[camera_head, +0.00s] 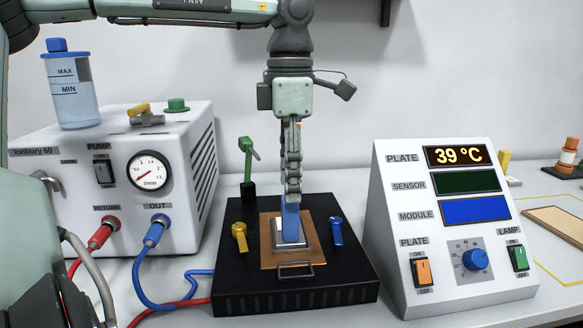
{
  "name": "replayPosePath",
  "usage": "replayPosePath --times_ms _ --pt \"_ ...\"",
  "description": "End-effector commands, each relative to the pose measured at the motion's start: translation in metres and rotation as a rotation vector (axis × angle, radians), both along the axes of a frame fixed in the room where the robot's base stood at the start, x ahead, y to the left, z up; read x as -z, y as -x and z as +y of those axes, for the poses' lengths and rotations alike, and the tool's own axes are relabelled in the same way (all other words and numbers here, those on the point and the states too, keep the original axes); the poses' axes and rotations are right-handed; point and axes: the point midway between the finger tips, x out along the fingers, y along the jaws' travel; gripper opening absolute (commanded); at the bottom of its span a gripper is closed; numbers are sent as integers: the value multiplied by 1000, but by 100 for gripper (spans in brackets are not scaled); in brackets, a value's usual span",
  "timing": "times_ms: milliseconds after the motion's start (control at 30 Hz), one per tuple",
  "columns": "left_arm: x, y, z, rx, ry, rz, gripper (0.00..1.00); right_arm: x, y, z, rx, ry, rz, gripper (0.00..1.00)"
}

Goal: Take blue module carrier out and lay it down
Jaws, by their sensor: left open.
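The blue module carrier (291,224) stands upright on a silver block, on a copper plate (267,253) on top of the black box. My left gripper (292,196) points straight down over it, seen edge-on. Its jaws are open, with the fingertips at the carrier's upper part, which they partly hide. I cannot tell whether they touch it. My right gripper is not in view.
The black box (300,298) has two yellow and blue clamps (239,236) beside the plate and a green lever (247,160) behind. A white pump unit (178,215) with hoses stands left. A control panel reading 39 °C (405,235) stands close on the right.

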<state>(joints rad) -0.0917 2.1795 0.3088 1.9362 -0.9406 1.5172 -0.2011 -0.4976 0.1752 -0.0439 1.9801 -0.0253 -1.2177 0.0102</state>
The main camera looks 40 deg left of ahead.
Motion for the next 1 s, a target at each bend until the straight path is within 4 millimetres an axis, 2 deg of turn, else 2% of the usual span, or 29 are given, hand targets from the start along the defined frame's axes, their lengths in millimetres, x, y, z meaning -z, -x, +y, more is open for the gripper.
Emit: replayPosePath --times_ms 300,500,867,1000 --pt "46 1 0 1 2 4 48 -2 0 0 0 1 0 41" --pt "68 1 0 -1 2 3 48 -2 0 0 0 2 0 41" --pt "74 0 0 -1 1 1 48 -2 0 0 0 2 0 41" --pt "74 0 0 -1 1 1 33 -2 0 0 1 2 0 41"
